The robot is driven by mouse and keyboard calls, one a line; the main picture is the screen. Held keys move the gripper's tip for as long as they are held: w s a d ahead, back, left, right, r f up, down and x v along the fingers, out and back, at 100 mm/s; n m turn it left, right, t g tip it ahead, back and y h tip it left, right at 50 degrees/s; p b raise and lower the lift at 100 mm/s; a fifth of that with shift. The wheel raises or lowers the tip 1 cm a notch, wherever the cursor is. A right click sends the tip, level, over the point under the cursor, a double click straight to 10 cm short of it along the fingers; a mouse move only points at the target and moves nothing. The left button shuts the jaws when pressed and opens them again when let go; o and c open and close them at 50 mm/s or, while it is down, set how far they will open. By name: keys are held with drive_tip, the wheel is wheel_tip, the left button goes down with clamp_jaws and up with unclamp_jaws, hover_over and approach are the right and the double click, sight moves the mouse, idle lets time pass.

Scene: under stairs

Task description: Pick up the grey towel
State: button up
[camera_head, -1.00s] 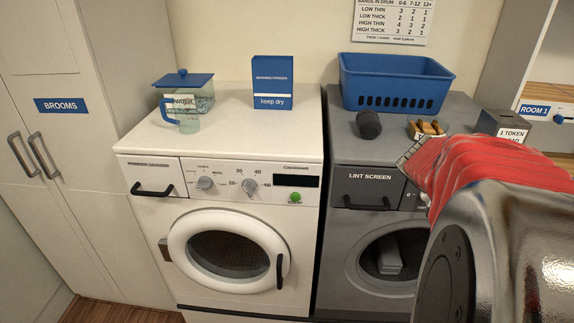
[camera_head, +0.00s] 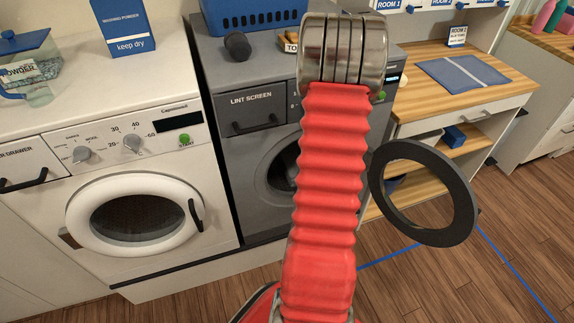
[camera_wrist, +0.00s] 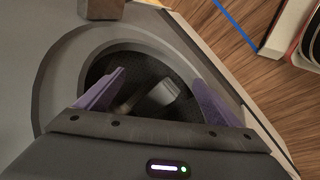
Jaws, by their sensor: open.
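The grey towel (camera_wrist: 163,92) looks like a small pale grey folded piece lying inside the dark dryer drum (camera_wrist: 110,65) in the wrist view. My gripper (camera_wrist: 158,76) is open, with its two purple fingers spread apart on either side of the towel in that picture. Nothing is between the fingertips; how far they are from the towel is hard to tell. In the head view the grey dryer (camera_head: 240,150) stands in the middle. My red arm covers most of its round opening, so the towel and gripper are hidden there.
A dark ring (camera_head: 455,185), seemingly the dryer's open door, stands out right of my arm. The white washer (camera_head: 60,140) is at left. A wooden desk (camera_head: 420,100) with a blue mat (camera_head: 463,72) is at right. The wooden floor (camera_head: 480,285) at lower right is clear.

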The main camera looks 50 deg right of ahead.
drive_tip(key=w+d+f+m+t+h, duration=0.1)
drive_tip(key=w+d+f+m+t, duration=0.2)
drive_tip(key=w+f+m+t, duration=0.3)
drive_tip(key=w+f+t, duration=0.3)
drive_tip(key=w+f, duration=0.3)
drive_tip(key=f, duration=0.3)
drive_tip(key=shift+f+m, duration=0.35)
drive_tip(key=shift+m, duration=0.05)
drive_tip(key=shift+w, duration=0.1)
drive_tip(key=shift+x, duration=4.25)
drive_tip(key=shift+d, duration=0.2)
drive_tip(key=shift+x, duration=2.5)
drive_tip(key=shift+d, duration=0.15)
